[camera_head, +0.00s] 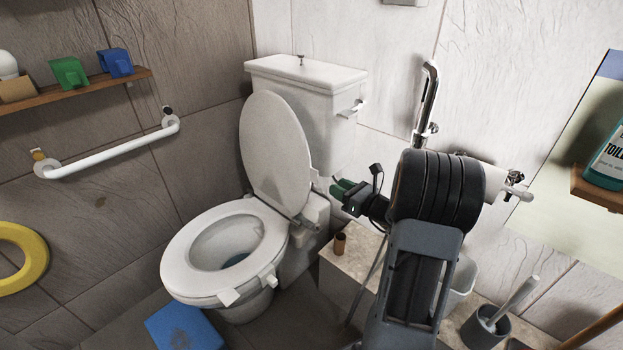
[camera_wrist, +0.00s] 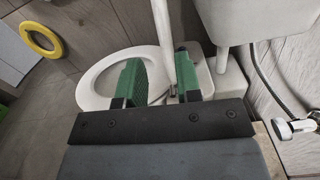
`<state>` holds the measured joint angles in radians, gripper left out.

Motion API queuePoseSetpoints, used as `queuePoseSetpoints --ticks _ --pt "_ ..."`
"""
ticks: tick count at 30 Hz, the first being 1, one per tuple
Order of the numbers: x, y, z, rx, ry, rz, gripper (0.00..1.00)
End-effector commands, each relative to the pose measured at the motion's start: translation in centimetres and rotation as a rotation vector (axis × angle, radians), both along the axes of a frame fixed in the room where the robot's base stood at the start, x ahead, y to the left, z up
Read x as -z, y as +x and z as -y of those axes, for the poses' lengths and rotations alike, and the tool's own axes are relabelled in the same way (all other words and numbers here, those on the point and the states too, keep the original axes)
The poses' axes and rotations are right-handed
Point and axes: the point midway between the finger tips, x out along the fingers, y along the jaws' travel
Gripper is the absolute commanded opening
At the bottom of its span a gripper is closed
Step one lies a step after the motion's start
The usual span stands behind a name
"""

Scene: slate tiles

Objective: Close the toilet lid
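The white toilet lid (camera_head: 275,150) stands upright, leaning back toward the cistern (camera_head: 305,95). The white seat (camera_head: 180,265) is down on the bowl. In the wrist view the lid (camera_wrist: 162,22) shows nearly edge-on, above the gap between my fingers, and the seat (camera_wrist: 92,78) lies beyond them. My gripper (camera_head: 342,188) is to the right of the lid, beside the cistern's lower right side. Its two green fingers are apart and empty in the wrist view (camera_wrist: 160,78). In the head view the gripper appears separate from the lid.
A stone ledge (camera_head: 355,262) with a small brown roll (camera_head: 340,243) lies below my arm. A toilet brush holder (camera_head: 487,325) is at the lower right. A blue step (camera_head: 183,328) sits by the bowl. A white grab bar (camera_head: 110,150) is on the left wall.

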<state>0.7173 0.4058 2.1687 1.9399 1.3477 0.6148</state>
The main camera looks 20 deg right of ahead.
Motion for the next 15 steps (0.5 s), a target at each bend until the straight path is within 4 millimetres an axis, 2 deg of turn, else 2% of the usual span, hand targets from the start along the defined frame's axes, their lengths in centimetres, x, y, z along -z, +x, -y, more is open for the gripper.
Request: queuePoseSetpoints --ticks 6,15 --pt "0.2 4.0 -2.0 -0.007 -0.004 0.000 0.32" --pt "0.2 8.3 -4.0 -0.005 -0.005 -0.001 0.32"
